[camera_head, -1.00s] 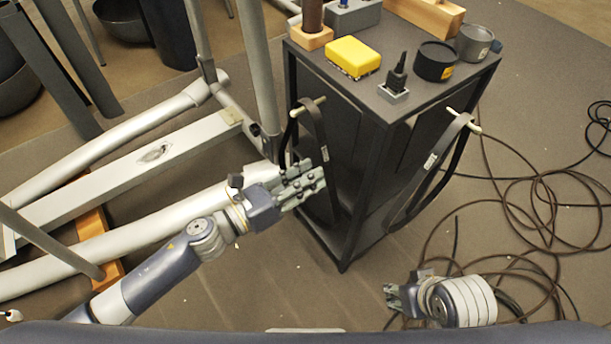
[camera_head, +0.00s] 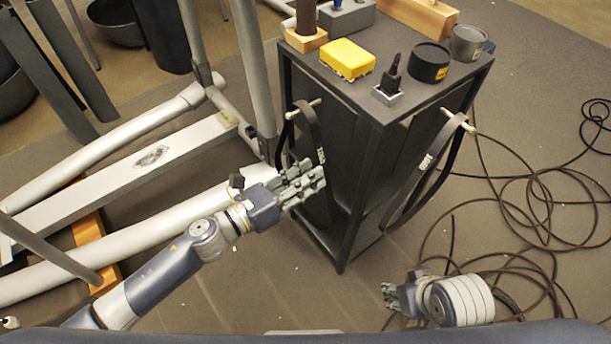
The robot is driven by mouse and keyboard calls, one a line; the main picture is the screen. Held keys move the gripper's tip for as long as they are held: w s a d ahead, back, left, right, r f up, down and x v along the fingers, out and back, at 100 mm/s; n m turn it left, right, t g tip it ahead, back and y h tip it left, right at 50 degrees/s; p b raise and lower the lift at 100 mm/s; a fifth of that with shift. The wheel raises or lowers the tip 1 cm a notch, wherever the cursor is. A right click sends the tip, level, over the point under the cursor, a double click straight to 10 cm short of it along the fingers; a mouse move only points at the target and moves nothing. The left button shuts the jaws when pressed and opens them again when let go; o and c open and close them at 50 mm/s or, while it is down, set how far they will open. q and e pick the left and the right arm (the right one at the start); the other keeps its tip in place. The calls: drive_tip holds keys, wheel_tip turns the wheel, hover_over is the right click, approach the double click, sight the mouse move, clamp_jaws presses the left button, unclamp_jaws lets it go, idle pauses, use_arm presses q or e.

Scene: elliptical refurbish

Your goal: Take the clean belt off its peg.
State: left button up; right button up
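Two dark belts hang from pale pegs on the sides of a black stand. The left belt (camera_head: 311,132) loops over the left peg (camera_head: 303,108), with a small pale label on its strap. The right belt (camera_head: 425,165) hangs from the right peg (camera_head: 459,122) and also has a pale label. I cannot tell which one is clean. My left gripper (camera_head: 312,184) is at the left belt, below its peg, and covers part of the strap; whether it touches or grips is unclear. My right gripper (camera_head: 388,295) is low at the front right, away from both belts.
The black stand (camera_head: 340,90) carries a yellow box (camera_head: 347,59), a grey block with a black piece (camera_head: 388,91) and round tins (camera_head: 429,62). A grey tubular frame (camera_head: 140,165) lies at left. Brown cable (camera_head: 530,220) coils on the floor at right.

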use_arm(q)
drive_tip(key=shift+x, duration=1.6)
clamp_jaws()
idle(0.3)
